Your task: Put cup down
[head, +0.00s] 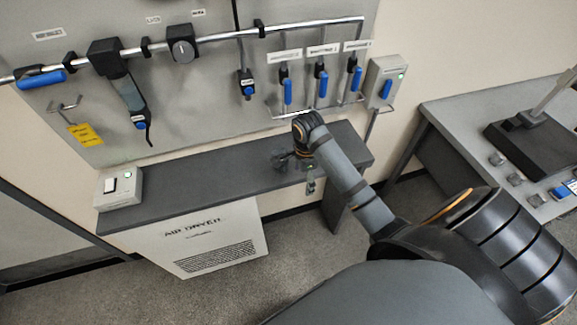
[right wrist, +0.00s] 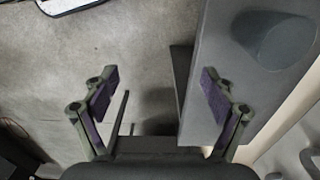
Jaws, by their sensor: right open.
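A dark blue-grey, rounded, cup-like shape (right wrist: 276,42) shows on the shelf at the upper right of the right wrist view. I cannot tell for sure that it is the cup. I cannot make it out in the head view, where my right arm covers part of the shelf. My right gripper (head: 298,172) is at the right part of the shelf, near its front edge. In the right wrist view its fingers (right wrist: 160,92) are wide apart with nothing between them, and the cup-like shape is outside them, up and to the right. My left gripper is not in view.
The dark shelf (head: 200,178) is bare in its middle, with a white switch box (head: 119,187) at its left end. A wall panel above carries a pipe (head: 210,47) and several blue-handled valves. A grey bench (head: 462,110) stands at the right.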

